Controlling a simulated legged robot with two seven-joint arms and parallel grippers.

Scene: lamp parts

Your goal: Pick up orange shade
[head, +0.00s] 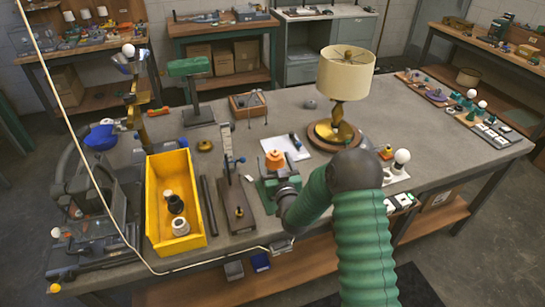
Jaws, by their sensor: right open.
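A small orange shade (275,159) is on the grey workbench near the middle, just left of my right arm's bend. My right gripper (272,184) is low over the bench at the near side of the shade. The gripper is open. The wrist and green parts around the fingers partly hide the jaws and the shade's lower part, so I cannot tell whether they touch. My left gripper is not in view.
A yellow bin (160,217) with several small parts stands on the left. An upright tool on a base (235,203) stands between bin and gripper. A lamp with cream shade (345,73) stands behind my right arm. White paper (287,146) lies behind the orange shade.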

